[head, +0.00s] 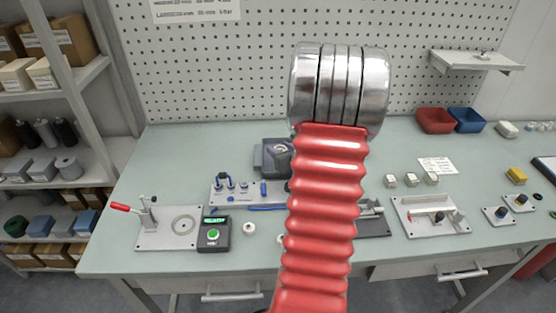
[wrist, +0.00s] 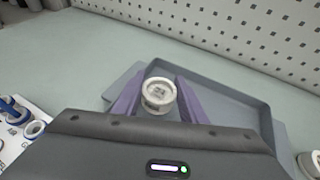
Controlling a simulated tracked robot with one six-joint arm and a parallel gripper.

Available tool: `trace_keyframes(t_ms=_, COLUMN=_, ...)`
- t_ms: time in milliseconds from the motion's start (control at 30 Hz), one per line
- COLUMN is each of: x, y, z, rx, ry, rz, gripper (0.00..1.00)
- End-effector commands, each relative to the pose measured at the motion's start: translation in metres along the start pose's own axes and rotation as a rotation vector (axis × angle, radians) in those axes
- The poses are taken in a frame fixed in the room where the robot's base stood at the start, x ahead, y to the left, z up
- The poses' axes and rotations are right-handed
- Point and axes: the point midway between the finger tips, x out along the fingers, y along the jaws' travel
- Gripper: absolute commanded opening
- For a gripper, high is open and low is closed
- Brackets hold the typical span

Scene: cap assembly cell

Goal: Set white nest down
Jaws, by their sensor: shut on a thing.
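The white nest (wrist: 159,92) is a small round white piece with a ring-shaped top, seen in the wrist view. My gripper (wrist: 158,86) is shut on it, with one purple finger on each side. Both are over the left part of a shallow blue-grey tray (wrist: 235,92). I cannot tell whether the nest touches the tray floor. In the head view my red arm covers the middle of the bench, and I cannot make out the nest there.
A plate with blue fittings (head: 232,190) stands left of my arm. A toggle clamp plate (head: 160,238) and a green-button box (head: 214,233) are at the front left. Another fixture plate (head: 432,215) lies right. Red (head: 435,121) and blue (head: 467,120) bins stand at the back right.

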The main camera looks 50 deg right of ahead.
Motion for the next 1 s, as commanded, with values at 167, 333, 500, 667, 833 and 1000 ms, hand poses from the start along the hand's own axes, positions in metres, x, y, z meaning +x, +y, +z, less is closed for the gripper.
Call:
trace_keyframes(t_ms=167, x=0.002, y=0.000, z=-0.006, rx=0.000, ry=0.002, rz=0.001, gripper=0.16)
trace_keyframes(t_ms=333, x=0.010, y=0.001, z=-0.024, rx=0.002, ry=0.003, rz=0.001, gripper=0.16)
trace_keyframes(t_ms=500, x=0.015, y=0.000, z=-0.037, rx=0.001, ry=0.001, rz=0.000, gripper=0.16)
trace_keyframes(t_ms=667, x=0.016, y=0.000, z=-0.038, rx=-0.001, ry=0.000, rz=0.000, gripper=0.16)
trace_keyframes(t_ms=833, x=0.016, y=0.001, z=-0.038, rx=-0.001, ry=0.000, rz=0.001, gripper=0.16)
trace_keyframes(t_ms=1000, x=0.017, y=0.001, z=-0.040, rx=-0.001, ry=0.000, rz=0.001, gripper=0.43)
